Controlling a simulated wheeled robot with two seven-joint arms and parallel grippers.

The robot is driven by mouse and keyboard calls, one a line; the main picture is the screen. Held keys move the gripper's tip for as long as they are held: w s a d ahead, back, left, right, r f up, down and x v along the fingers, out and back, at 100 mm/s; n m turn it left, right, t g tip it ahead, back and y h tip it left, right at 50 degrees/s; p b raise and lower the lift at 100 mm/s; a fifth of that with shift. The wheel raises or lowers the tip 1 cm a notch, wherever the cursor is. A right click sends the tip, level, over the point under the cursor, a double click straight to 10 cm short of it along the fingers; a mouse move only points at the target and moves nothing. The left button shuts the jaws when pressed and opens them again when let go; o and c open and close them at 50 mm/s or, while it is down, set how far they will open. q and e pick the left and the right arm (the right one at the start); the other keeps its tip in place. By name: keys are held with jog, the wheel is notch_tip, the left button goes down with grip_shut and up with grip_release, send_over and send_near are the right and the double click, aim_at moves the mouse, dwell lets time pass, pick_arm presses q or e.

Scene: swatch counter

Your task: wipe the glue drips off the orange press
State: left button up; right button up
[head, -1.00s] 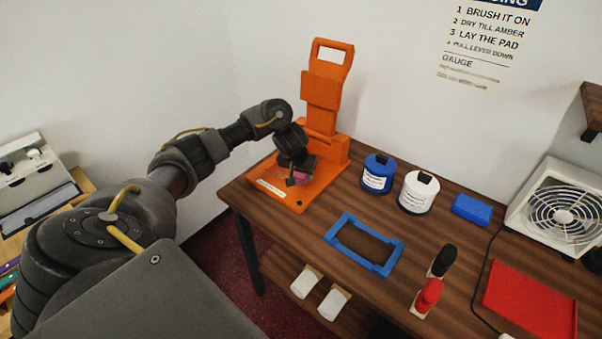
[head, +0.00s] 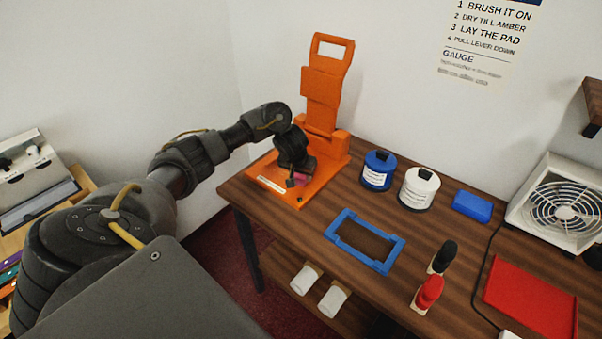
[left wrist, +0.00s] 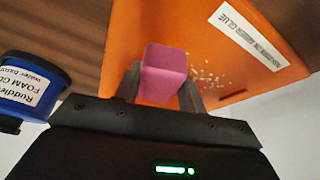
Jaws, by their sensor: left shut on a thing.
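The orange press (head: 324,85) stands at the back left of the wooden table, its lever handle upright. Its flat base plate (head: 270,186) carries a white label strip. My left gripper (head: 300,180) is over the base plate, shut on a pink block (left wrist: 165,75), which shows between the fingers in the left wrist view. Pale specks, the glue drips (left wrist: 207,80), lie on the orange plate beside the block in that view. I cannot tell whether the block touches the plate. In the head view the gripper hides part of the plate. My right gripper is not in view.
A blue jar (head: 378,171) and a white jar (head: 418,188) stand right of the press.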

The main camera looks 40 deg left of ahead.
aim_at(283, 171)
pick_arm(q)
jog(key=shift+a+r+p, duration=0.15)
jog(key=shift+a+p, duration=0.15)
jog(key=shift+a, duration=1.45)
jog(key=shift+s+a, duration=0.1)
jog(key=shift+a, duration=1.9)
jog(key=shift+a, duration=0.15)
